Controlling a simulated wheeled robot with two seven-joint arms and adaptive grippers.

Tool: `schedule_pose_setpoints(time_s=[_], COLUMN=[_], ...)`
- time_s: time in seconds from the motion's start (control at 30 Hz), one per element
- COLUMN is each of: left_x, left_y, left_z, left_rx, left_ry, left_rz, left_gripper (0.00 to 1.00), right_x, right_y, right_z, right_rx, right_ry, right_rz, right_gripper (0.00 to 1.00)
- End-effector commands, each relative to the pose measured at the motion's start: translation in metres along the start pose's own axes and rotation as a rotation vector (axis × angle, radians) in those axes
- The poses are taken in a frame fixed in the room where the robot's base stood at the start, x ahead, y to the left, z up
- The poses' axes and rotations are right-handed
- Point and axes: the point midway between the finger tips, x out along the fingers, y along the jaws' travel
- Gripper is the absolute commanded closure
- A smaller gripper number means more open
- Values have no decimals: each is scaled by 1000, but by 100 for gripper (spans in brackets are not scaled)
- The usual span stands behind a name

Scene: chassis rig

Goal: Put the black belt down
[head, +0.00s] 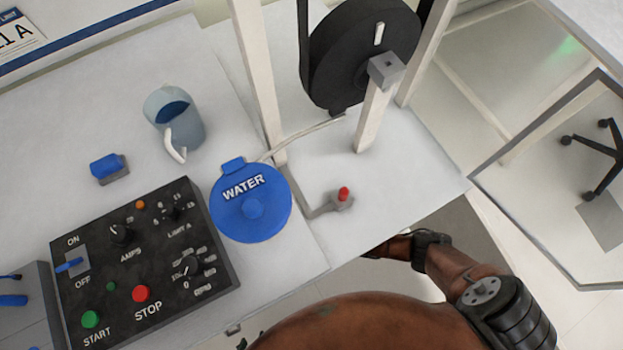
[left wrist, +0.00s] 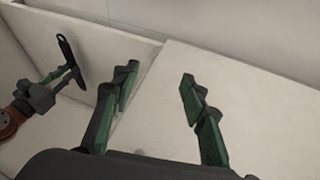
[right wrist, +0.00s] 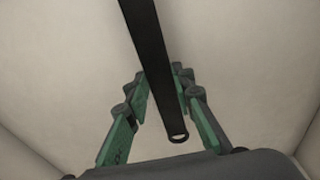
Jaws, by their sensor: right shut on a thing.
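The black belt (right wrist: 150,35) is a flat strap in the right wrist view. It runs from the top edge down between my right fingers and ends in a rounded loop. My right gripper (right wrist: 161,76) is shut on it. In the left wrist view, the belt (left wrist: 63,46) stands up at the left from the tips of my right gripper (left wrist: 62,76). My left gripper (left wrist: 160,75) is open and empty, over pale surfaces. In the head view the held belt is not visible, and neither gripper's fingers can be made out clearly.
On the white table stand a black wheel (head: 362,50) in a white frame, a red-tipped lever (head: 343,195), a blue WATER lid (head: 250,208), a jug (head: 178,122), a blue block (head: 108,168) and a black control panel (head: 140,268). The table's front right corner is clear.

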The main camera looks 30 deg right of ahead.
Motion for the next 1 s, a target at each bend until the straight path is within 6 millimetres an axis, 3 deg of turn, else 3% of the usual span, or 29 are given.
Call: schedule_pose_setpoints(time_s=[0.03,0.2,0.67,0.7,0.9,1.0], left_x=[11,25,27,26,26,26], left_y=[-2,-3,-4,-4,-4,-4], left_z=[5,3,1,1,1,2], left_rx=[0,2,4,4,4,4], left_ry=[13,75,94,95,94,94], left_rz=[0,4,3,3,3,3], left_gripper=[60,60,60,60,60,60], right_x=[14,26,30,29,29,29], right_y=[0,0,0,1,1,0], right_z=[6,7,6,6,6,6], right_rx=[-1,0,0,0,0,0], right_ry=[-9,-6,-4,-4,-4,-4], right_rz=[1,1,1,1,1,1], right_gripper=[100,100,100,75,61,60])
